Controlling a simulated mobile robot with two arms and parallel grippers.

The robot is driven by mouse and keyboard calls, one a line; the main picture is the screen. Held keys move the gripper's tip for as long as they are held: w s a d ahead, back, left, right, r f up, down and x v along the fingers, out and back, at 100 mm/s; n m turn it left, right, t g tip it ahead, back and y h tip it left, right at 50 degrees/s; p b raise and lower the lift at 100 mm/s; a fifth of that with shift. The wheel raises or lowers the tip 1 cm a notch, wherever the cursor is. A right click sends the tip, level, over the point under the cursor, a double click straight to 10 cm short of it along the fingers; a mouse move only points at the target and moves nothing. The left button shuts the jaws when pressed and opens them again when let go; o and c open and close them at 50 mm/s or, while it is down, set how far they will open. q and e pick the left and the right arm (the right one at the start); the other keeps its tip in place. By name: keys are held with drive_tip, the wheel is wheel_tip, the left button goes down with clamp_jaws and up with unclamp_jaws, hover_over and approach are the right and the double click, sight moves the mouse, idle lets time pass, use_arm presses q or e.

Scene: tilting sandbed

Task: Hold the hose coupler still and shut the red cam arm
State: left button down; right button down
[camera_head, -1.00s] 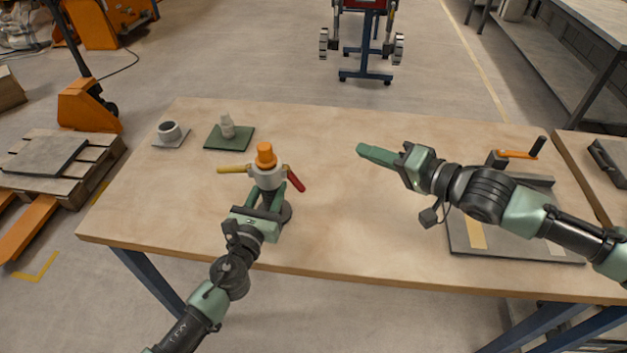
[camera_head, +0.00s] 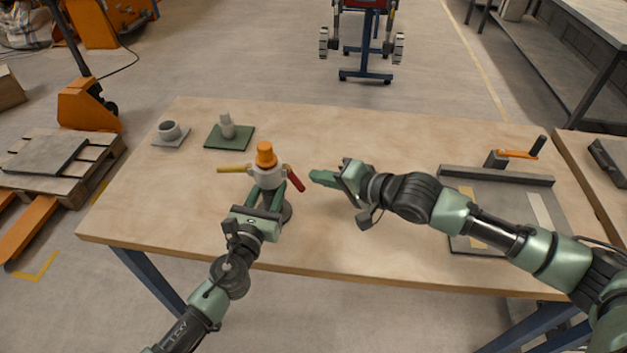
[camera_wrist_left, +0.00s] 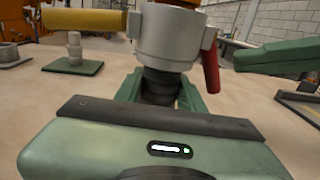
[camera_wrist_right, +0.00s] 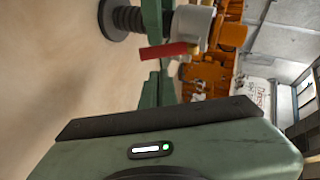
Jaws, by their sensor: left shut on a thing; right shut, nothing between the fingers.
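The hose coupler (camera_head: 267,177) stands upright on a dark round base, with a grey body and an orange top (camera_head: 265,155). Its red cam arm (camera_head: 295,179) slants down and out to the right; it also shows in the left wrist view (camera_wrist_left: 210,68) and the right wrist view (camera_wrist_right: 163,51). A yellow cam arm (camera_head: 233,169) sticks out level to the left. My left gripper (camera_head: 267,199) is shut on the coupler's lower part, which its fingers partly hide. My right gripper (camera_head: 322,177) is shut and empty, its tips just right of the red arm and apart from it.
A grey cup-like part (camera_head: 169,131) on a grey pad and a pale fitting (camera_head: 227,126) on a green pad (camera_head: 229,142) stand at the back left. A grey tray (camera_head: 505,205) lies at the right. The table's middle back is clear.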

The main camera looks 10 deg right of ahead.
drive_tip(key=shift+a+f, duration=0.5)
drive_tip(key=shift+a, duration=0.4)
